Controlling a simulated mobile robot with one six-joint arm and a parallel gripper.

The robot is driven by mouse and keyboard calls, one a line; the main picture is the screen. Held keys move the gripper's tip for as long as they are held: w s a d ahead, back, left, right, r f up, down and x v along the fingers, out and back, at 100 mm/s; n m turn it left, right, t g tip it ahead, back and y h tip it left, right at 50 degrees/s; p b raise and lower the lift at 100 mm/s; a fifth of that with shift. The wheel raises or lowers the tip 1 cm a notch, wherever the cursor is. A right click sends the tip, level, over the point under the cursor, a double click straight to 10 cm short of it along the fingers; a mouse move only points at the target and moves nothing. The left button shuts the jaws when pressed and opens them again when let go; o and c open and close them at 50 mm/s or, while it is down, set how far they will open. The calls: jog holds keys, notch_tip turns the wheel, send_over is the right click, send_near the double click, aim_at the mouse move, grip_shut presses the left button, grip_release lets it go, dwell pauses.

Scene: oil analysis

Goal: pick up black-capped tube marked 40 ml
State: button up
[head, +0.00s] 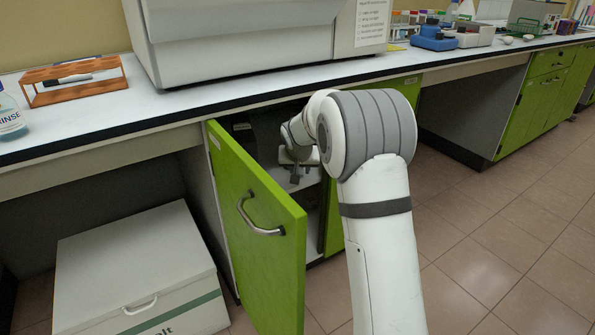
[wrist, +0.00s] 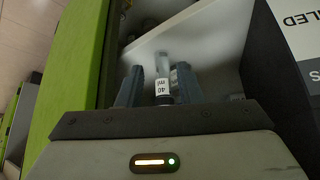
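The tube marked 40 ml (wrist: 162,84) shows in the wrist view as a pale, clear tube with a white label. Its dark end (wrist: 164,101) is partly hidden by my gripper body. My gripper (wrist: 160,76) is open, with a finger on each side of the tube. A gap shows at the left finger; contact at the right is unclear. In the head view my gripper (head: 295,176) is inside the open cabinet, and the tube cannot be made out there.
The green cabinet door (head: 258,235) stands open left of my arm. A white shelf (wrist: 205,38) lies inside. Another labelled item (wrist: 173,78) is partly hidden by the right finger. A dark box with white lettering (wrist: 285,60) is at right.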

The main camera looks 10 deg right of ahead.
jog(key=w+f+b, duration=0.1)
jog(key=w, duration=0.2)
jog(key=w+d+f+b, duration=0.1)
jog(key=w+f, duration=0.1)
jog(key=w, duration=0.2)
jog(key=w+d+f+b, duration=0.1)
jog(key=w, duration=0.2)
jog(key=shift+w+f, duration=0.15)
jog(key=shift+f, duration=0.05)
jog(key=shift+c, duration=0.5)
jog(key=shift+r, duration=0.1)
jog(key=c, duration=0.5)
jog(key=shift+c, duration=0.2)
